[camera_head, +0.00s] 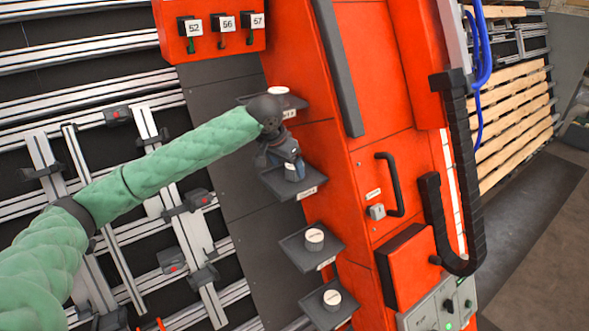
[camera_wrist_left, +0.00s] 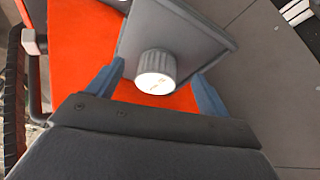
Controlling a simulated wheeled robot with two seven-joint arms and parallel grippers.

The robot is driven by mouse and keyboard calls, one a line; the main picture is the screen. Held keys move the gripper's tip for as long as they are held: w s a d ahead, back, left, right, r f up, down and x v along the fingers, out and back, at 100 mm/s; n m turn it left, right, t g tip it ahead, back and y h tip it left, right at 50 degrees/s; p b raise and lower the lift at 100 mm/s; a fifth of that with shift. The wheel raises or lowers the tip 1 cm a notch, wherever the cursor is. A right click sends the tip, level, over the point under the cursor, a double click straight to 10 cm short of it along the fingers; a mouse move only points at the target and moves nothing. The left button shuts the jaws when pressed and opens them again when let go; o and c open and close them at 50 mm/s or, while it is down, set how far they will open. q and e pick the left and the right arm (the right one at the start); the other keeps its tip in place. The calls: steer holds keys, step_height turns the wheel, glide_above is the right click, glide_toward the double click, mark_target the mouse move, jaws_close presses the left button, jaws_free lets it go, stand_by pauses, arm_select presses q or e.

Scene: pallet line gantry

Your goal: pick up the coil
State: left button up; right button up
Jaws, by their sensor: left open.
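My left gripper (camera_head: 289,160) reaches in from the left on a green-sleeved arm and is over a small grey shelf (camera_head: 312,184) on the orange machine. A small white-topped cylinder, which may be the coil (camera_head: 293,173), stands on that shelf at the gripper's fingers. In the left wrist view the white-topped grey cylinder (camera_wrist_left: 155,72) is between the two blue fingers (camera_wrist_left: 160,90), with gaps on both sides. The fingers are open and do not touch it. Its shelf (camera_wrist_left: 205,40) lies behind it. My right gripper is not in view.
Other shelves hold similar white-topped cylinders: one above (camera_head: 279,91) and two below, a nearer one (camera_head: 314,239) and a lower one (camera_head: 332,299). A black handle (camera_head: 392,185) sticks out from the orange machine (camera_head: 370,80). Aluminium rails stand at left.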

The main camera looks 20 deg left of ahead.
arm_select(q)
steer(key=w, duration=0.1)
steer(key=w+d+p, duration=0.1)
steer(key=w, duration=0.1)
steer(key=shift+d+r, duration=0.15)
steer(key=shift+r, duration=0.05)
steer(key=shift+w+f+p, duration=0.15)
steer(key=shift+f+p, duration=0.75)
steer(key=shift+p, duration=0.1)
steer(key=shift+w+f+p, duration=0.1)
steer(key=shift+f+p, duration=0.2)
steer(key=shift+f, duration=0.2)
steer(key=shift+w+d+f, duration=0.1)
steer(key=shift+d+f, duration=0.05)
steer(key=shift+f, duration=0.05)
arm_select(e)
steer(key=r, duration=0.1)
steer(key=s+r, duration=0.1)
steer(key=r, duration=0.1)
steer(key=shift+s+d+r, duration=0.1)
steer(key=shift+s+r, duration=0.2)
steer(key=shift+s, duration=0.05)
arm_select(q)
steer(key=c, duration=1.2)
steer(key=shift+c, duration=0.3)
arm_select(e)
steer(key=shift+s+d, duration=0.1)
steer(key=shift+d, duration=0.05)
